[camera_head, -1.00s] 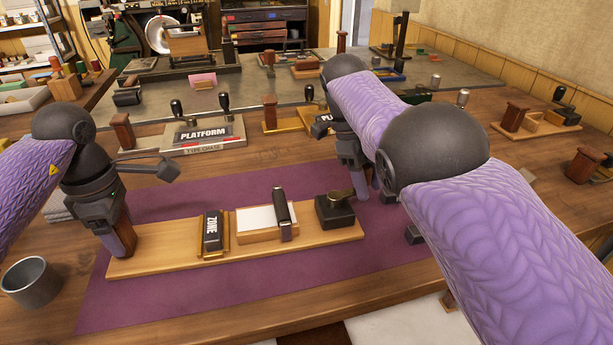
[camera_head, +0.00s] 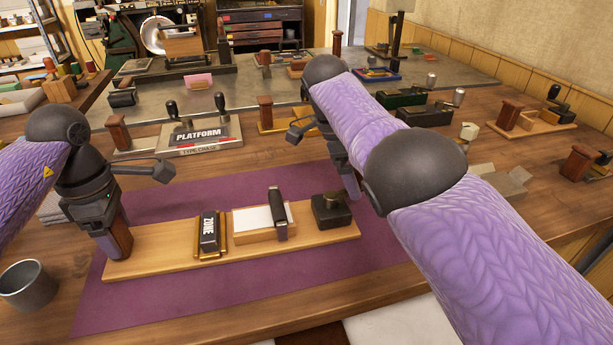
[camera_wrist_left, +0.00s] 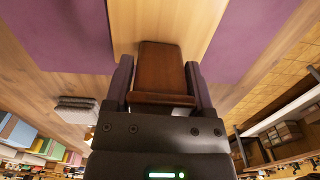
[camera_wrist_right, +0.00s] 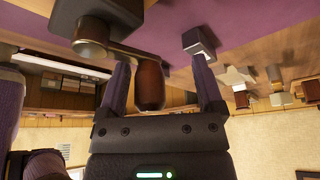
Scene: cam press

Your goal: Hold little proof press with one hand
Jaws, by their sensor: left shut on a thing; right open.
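The little proof press is a long wooden board (camera_head: 160,259) on a purple mat. It carries a black block marked ZONE (camera_head: 208,233), a white pad (camera_head: 250,221), a dark roller (camera_head: 278,213) and a black box with a lever (camera_head: 332,211) at its right end. My left gripper (camera_head: 118,245) is shut on the brown wooden handle (camera_wrist_left: 160,72) at the board's left end. My right gripper (camera_wrist_right: 163,85) is open beside the black box. The lever's brown grip (camera_wrist_right: 150,82) shows between its fingers, with gaps on both sides; contact cannot be told.
A grey cup (camera_head: 28,286) stands at the left front. Behind the mat are a PLATFORM type chase (camera_head: 190,140) and other wooden-handled tools. Another wooden tool (camera_head: 535,117) lies at the right. The mat's front strip (camera_head: 240,290) is clear.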

